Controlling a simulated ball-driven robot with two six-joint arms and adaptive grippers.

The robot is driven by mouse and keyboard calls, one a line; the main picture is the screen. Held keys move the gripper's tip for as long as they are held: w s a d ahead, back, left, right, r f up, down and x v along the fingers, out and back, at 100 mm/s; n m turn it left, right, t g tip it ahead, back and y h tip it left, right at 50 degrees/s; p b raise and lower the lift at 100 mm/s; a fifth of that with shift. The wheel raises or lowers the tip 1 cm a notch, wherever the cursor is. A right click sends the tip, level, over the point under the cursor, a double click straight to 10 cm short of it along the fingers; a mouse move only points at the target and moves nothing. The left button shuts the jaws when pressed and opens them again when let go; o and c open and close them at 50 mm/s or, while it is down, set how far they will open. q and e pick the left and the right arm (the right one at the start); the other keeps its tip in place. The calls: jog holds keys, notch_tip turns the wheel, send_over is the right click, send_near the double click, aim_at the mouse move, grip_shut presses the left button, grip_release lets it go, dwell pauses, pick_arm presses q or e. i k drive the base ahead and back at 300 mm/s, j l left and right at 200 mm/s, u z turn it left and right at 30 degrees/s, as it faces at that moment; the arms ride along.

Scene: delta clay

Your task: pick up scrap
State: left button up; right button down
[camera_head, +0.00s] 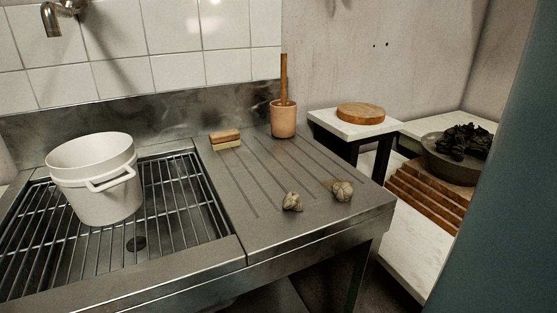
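Two small greyish-beige lumps that look like clay scraps lie on the grooved metal drainboard near its front right. One scrap (292,201) is nearer the middle, and the other scrap (342,190) is to its right, closer to the right edge. They are apart from each other. Neither of my grippers shows in the head view.
A white pot (97,178) stands on the sink's metal grate (180,200) at left. A wooden brush or block (225,139) and a terracotta cup (283,119) holding a wooden stick (284,78) stand behind. A dark bowl (455,168) of black material sits at right. The drainboard middle is clear.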

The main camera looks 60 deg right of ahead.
aim_at(343, 193)
jog(key=z, duration=2.2)
jog(key=u, duration=0.3)
